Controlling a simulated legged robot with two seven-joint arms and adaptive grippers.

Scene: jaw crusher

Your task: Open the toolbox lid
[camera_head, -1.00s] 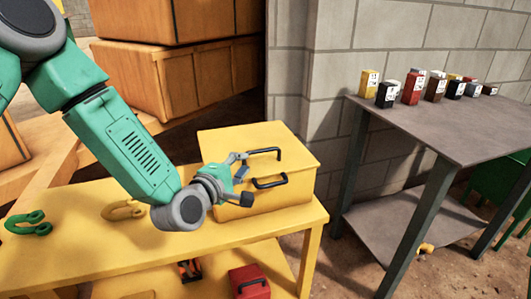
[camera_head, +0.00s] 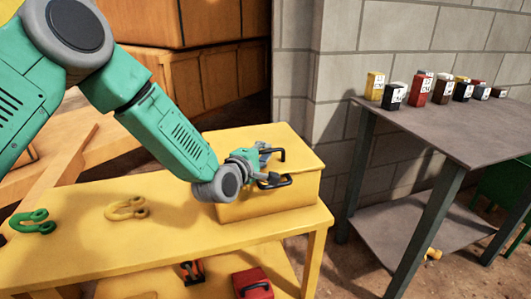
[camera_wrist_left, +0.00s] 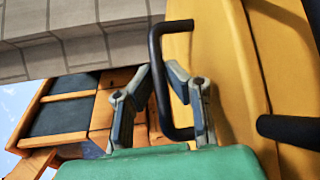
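The yellow toolbox (camera_head: 290,195) stands on the right end of the yellow table, with its lid down. Two black handles show: an upper one (camera_head: 281,154) on the lid and a lower one (camera_head: 275,184) towards the front. My left gripper (camera_head: 268,165) is at the handles and partly hides them. In the left wrist view, one black handle (camera_wrist_left: 157,80) lies between the spread fingers of my left gripper (camera_wrist_left: 160,72); firm contact cannot be made out. The other handle (camera_wrist_left: 290,130) is at the right edge. My right gripper is not in view.
The yellow table (camera_head: 170,240) also holds a green shackle (camera_head: 32,222) and a yellow shackle (camera_head: 126,208). A red box (camera_head: 252,283) is on the shelf below. A grey table (camera_head: 450,135) with several small boxes stands to the right, across a gap.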

